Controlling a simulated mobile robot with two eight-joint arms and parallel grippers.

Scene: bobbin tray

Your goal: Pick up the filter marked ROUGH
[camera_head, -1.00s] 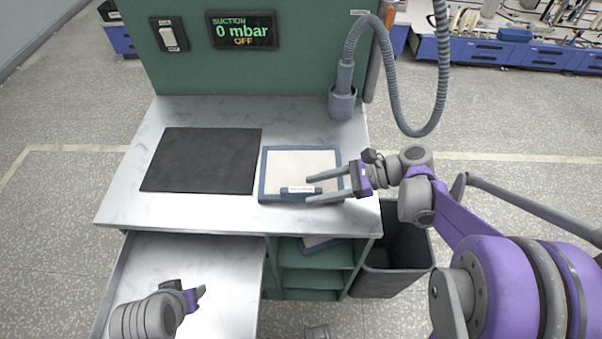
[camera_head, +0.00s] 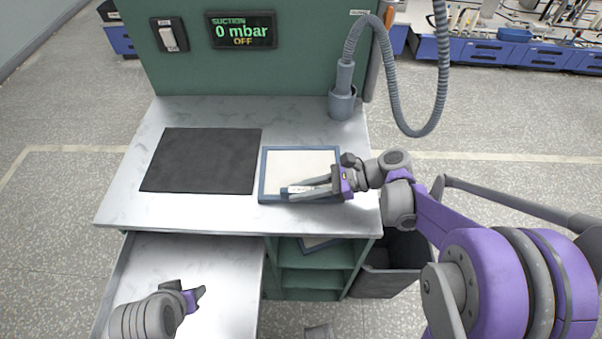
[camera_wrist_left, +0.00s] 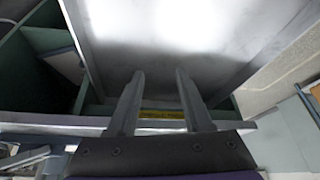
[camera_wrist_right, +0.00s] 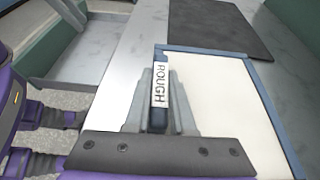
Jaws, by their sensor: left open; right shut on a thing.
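The filter marked ROUGH (camera_head: 300,165) is a flat white panel in a blue frame, lying on the right part of the worktop. Its label reads ROUGH in the right wrist view (camera_wrist_right: 161,86), on a tab at its front edge. My right gripper (camera_head: 290,193) is shut on this tab; in the right wrist view its fingers (camera_wrist_right: 160,100) lie on both sides of it. The filter appears to rest on the worktop. My left gripper (camera_head: 202,292) is open and empty over the pulled-out drawer; its two fingers (camera_wrist_left: 158,80) stand apart in the left wrist view.
A dark mat (camera_head: 201,160) lies left of the filter on the worktop (camera_head: 180,216). Another framed panel (camera_head: 318,244) sits in the shelves below. A grey bin (camera_head: 390,282) stands at the right. A suction hose (camera_head: 398,110) hangs behind; the display (camera_head: 241,30) reads 0 mbar, OFF.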

